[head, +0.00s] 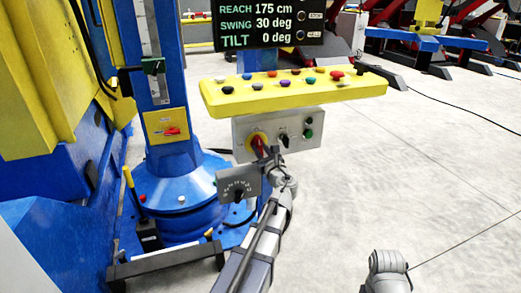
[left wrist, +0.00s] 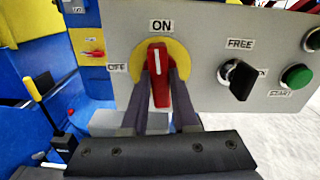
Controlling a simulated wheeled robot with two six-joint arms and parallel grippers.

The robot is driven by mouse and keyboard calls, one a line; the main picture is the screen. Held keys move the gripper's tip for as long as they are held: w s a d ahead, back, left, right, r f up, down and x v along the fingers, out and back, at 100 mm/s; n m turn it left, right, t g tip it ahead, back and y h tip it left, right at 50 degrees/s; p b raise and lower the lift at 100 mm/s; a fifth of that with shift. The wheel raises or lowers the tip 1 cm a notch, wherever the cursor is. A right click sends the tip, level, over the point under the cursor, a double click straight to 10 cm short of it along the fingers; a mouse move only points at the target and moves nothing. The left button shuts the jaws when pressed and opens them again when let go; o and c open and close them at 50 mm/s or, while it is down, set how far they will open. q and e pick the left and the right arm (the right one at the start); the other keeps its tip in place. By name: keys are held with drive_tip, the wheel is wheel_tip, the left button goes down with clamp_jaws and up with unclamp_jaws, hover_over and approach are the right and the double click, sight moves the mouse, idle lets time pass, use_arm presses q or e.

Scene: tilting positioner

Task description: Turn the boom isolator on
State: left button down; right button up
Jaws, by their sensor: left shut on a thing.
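The grey switch box (head: 300,131) hangs below the yellow button panel. It carries a red rotary handle on a yellow disc (left wrist: 180,53), with ON above and OFF to the left. The red handle (left wrist: 158,80) stands about upright, in line with ON; it also shows in the head view (head: 257,143). My left gripper (left wrist: 160,98) is shut on this handle, one dark finger on each side. In the head view the left gripper (head: 268,158) reaches the box from below. A second red handle (head: 172,131) lies about level on a yellow plate on the blue column. My right gripper is not visible.
A black knob (left wrist: 238,79) marked FREE and a green START button (left wrist: 296,77) sit to the right of the handle. The yellow panel (head: 293,91) with several coloured buttons juts out above. The blue machine base (head: 180,222) stands left.

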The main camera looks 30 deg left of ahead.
use_arm(q)
drive_tip(key=shift+m, duration=0.6)
drive_tip(key=c, duration=0.7)
unclamp_jaws()
drive_tip(key=shift+d, duration=0.1)
drive_tip(key=v, duration=0.7)
drive_tip(key=shift+s+d, duration=0.25)
drive_tip(key=shift+s, duration=0.05)
